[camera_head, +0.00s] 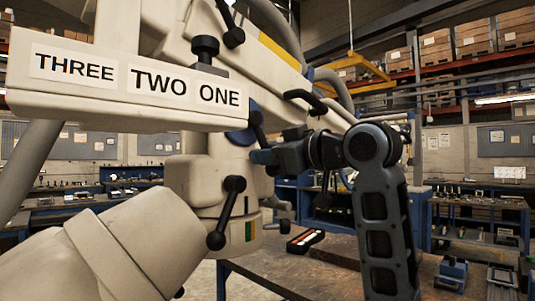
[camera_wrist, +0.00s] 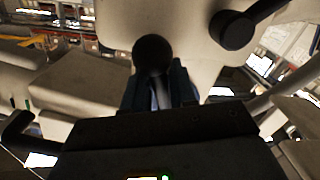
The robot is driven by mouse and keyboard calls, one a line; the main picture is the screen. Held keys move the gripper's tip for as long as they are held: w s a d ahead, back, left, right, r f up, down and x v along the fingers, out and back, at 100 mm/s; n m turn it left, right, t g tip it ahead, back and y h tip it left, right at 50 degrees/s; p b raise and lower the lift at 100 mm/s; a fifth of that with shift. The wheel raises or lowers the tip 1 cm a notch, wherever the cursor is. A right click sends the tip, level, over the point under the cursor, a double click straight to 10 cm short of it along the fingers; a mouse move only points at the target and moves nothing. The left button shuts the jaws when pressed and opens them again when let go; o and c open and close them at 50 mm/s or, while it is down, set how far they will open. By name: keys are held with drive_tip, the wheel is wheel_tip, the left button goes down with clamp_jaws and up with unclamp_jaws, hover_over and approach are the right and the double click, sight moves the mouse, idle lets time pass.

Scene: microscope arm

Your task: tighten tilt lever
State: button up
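The pale microscope arm (camera_head: 185,95) fills the left of the head view, with labels THREE, TWO and ONE along its housing. A black lever (camera_head: 257,128) stands by a blue disc under the ONE end; which lever is the tilt lever is not marked. My gripper (camera_head: 262,157) is at this lever's lower end. In the wrist view, a black ball knob (camera_wrist: 153,52) and its shaft lie between the two blue fingers of my gripper (camera_wrist: 160,92), one finger on each side. The fingers are close to the shaft, but I cannot tell whether they press on it.
Another ball-ended lever (camera_head: 226,212) juts out lower left of my gripper, and a black handle (camera_head: 306,100) is above right. A black knob (camera_head: 205,48) tops the housing. A workbench (camera_head: 290,262) lies below; shelves stand behind.

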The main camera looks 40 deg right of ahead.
drive_tip(key=shift+o, duration=1.3)
drive_tip(key=shift+s, duration=0.1)
drive_tip(key=s, duration=0.7)
drive_tip(key=shift+s+d+r, duration=0.15)
drive_tip(key=shift+s+d, duration=0.15)
drive_tip(key=shift+d, duration=0.05)
